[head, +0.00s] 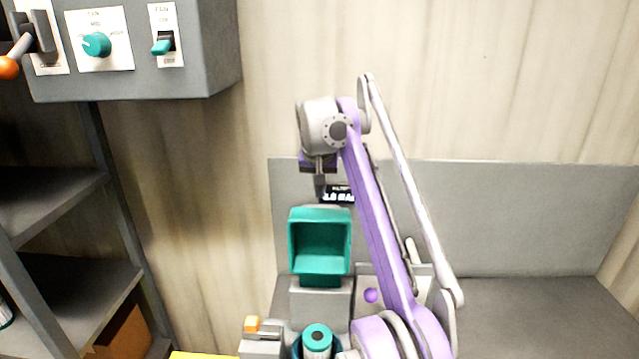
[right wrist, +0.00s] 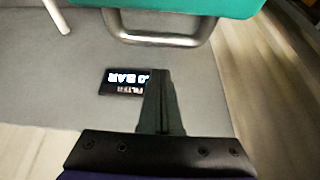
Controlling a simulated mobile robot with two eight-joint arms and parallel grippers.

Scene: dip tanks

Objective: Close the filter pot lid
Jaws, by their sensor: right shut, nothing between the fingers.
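The filter pot lid (head: 320,264) is a teal, hollow, box-like cover. It stands raised and open, with its inside facing the head camera. Its teal edge (right wrist: 190,6) and a grey metal handle loop (right wrist: 165,40) show at the top of the right wrist view. Below it is the filter pot, partly hidden, with a teal-topped cartridge (head: 317,338) visible inside. My right gripper (head: 320,196) points down just above and behind the lid. Its fingers (right wrist: 160,85) are shut and empty, apart from the handle in the right wrist view. My left gripper is out of view.
A black display (head: 338,194) reading "FILTER" and "0 BAR" is on the grey back panel (head: 520,220). A grey control box (head: 215,60) with a teal knob and switch hangs upper left. Grey shelves (head: 60,205) stand at left. The grey surface at right (head: 540,310) is clear.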

